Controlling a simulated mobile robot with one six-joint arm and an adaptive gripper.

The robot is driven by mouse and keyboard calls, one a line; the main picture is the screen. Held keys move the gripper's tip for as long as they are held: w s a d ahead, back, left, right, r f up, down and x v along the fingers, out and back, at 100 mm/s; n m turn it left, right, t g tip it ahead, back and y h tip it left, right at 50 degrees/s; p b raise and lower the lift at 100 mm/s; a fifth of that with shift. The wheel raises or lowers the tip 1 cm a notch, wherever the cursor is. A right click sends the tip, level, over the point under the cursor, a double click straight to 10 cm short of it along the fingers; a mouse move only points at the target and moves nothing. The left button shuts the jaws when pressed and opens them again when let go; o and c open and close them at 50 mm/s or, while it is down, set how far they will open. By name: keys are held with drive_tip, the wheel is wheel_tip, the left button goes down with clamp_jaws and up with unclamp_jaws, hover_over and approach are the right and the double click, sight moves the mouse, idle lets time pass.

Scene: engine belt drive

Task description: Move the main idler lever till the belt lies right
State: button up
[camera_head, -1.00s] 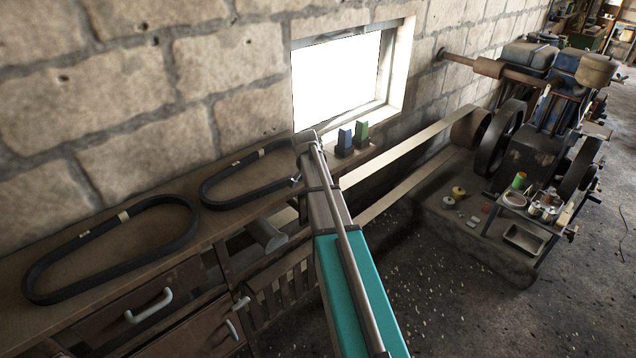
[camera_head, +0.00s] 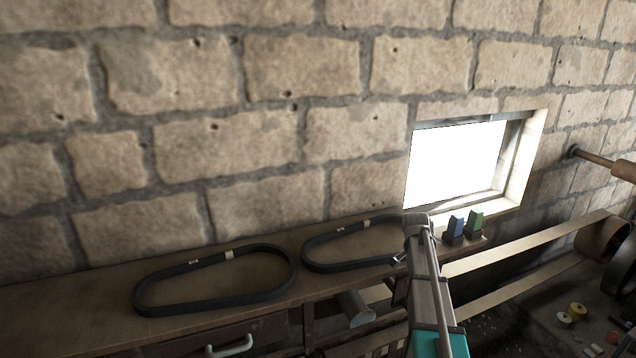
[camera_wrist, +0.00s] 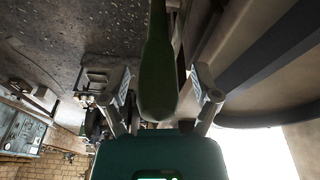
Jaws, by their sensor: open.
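In the wrist view, my gripper (camera_wrist: 161,82) is open, with one finger on each side of a long dark green handle (camera_wrist: 157,50). The handle looks like that of a lever, but its base is out of frame, so I cannot tell for sure that it is the main idler lever. Contact with the fingers is not clear. In the head view, a flat pale belt (camera_head: 530,245) runs in two strands to a brown pulley (camera_head: 603,242) at the right edge. My arm hides the belt's left end, and I cannot judge how the belt lies.
Two black belt loops (camera_head: 215,263) (camera_head: 350,228) lie on the wooden bench (camera_head: 60,305) along the stone wall. Yellow and white spools (camera_head: 577,311) sit at lower right.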

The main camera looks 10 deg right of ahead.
drive_tip(key=s+a+f+n+y+b, duration=0.1)
drive_tip(key=s+a+f+n+b, duration=0.1)
drive_tip(key=s+a+n, duration=0.4)
drive_tip(key=s+a+f+n+y+b, duration=0.1)
drive_tip(key=s+a+f+n+b, duration=0.2)
drive_tip(key=s+a+n, duration=0.4)
drive_tip(key=s+a, duration=0.4)
drive_tip(key=a, duration=0.4)
drive_tip(key=s+a, duration=0.3)
drive_tip(key=a, duration=0.5)
drive_tip(key=shift+s+a+f+n+g, duration=0.2)
drive_tip(key=shift+s+f+n+g, duration=0.1)
drive_tip(key=shift+s+f+g, duration=0.1)
drive_tip(key=c, duration=0.3)
